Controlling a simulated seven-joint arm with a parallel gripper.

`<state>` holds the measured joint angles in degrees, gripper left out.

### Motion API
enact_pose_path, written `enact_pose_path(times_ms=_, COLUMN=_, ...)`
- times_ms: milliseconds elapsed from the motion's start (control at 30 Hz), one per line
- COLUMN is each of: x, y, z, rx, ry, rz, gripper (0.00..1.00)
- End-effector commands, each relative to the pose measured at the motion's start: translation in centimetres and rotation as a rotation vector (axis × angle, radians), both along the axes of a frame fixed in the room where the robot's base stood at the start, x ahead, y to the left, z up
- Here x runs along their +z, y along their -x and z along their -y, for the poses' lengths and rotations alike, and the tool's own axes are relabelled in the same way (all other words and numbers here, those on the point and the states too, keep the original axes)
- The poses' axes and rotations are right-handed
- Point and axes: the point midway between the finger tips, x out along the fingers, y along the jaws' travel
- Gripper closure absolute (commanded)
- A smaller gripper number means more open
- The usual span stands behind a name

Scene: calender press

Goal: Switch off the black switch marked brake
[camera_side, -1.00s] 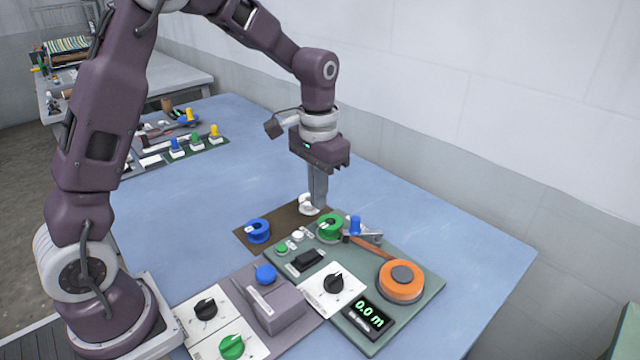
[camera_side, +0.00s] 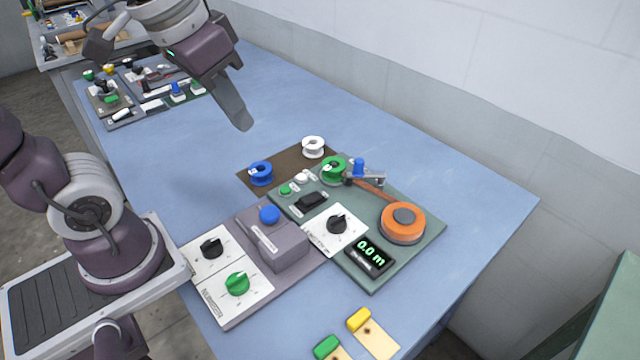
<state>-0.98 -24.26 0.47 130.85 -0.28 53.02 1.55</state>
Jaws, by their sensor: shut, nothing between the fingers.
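A black rocker switch (camera_side: 311,201) sits on the green panel (camera_side: 425,238) in the middle of the table. Black rotary knobs are on white plates, one on the green panel (camera_side: 337,224) and one on the grey panel to its left (camera_side: 211,247). The lettering is too small to read, so I cannot tell which is marked brake. My gripper (camera_side: 240,122) is shut and empty. It is in the air, tilted, above and left of the blue spool, apart from all the controls.
A blue spool (camera_side: 261,173) and a white spool (camera_side: 313,147) stand on a brown mat. A green spool (camera_side: 333,170) and an orange reel (camera_side: 402,222) are on the green panel. Its display (camera_side: 370,254) reads 0.0 m. More control panels (camera_side: 150,105) lie at the far left.

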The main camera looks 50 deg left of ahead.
Motion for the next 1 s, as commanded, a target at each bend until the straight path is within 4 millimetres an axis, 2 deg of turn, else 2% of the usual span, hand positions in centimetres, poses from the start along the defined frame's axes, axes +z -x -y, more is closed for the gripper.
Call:
enact_pose_path(times_ms=33, x=0.0, y=2.2, z=0.2, rx=-0.001, ry=0.0, rz=0.048, gripper=1.0)
enact_pose_path(times_ms=100, x=-0.6, y=4.4, z=0.3, rx=-0.001, ry=0.001, rz=0.092, gripper=1.0)
enact_pose_path(times_ms=167, x=-1.0, y=5.6, z=0.4, rx=-0.002, ry=0.001, rz=0.118, gripper=1.0)
enact_pose_path(times_ms=267, x=-1.3, y=6.1, z=0.5, rx=-0.002, ry=0.005, rz=0.126, gripper=0.82)
enact_pose_path(times_ms=333, x=-1.3, y=4.8, z=0.5, rx=-0.006, ry=0.016, rz=0.093, gripper=0.69)
enact_pose_path(times_ms=400, x=-1.5, y=2.1, z=0.5, rx=-0.011, ry=0.035, rz=0.034, gripper=0.55)
enact_pose_path(times_ms=467, x=-2.4, y=-0.9, z=0.4, rx=-0.013, ry=0.049, rz=-0.028, gripper=0.55)
enact_pose_path(times_ms=567, x=-5.3, y=-6.2, z=-0.1, rx=-0.01, ry=0.059, rz=-0.129, gripper=0.55)
enact_pose_path(times_ms=600, x=-7.0, y=-8.2, z=-0.5, rx=-0.006, ry=0.057, rz=-0.169, gripper=0.55)
enact_pose_path(times_ms=700, x=-11.8, y=-12.1, z=-1.4, rx=-0.001, ry=0.041, rz=-0.257, gripper=0.55)
enact_pose_path(times_ms=833, x=-16.9, y=-14.7, z=-2.5, rx=0.0, ry=0.014, rz=-0.329, gripper=0.55)
enact_pose_path(times_ms=1000, x=-19.8, y=-15.4, z=-3.0, rx=0.0, ry=0.001, rz=-0.358, gripper=0.55)
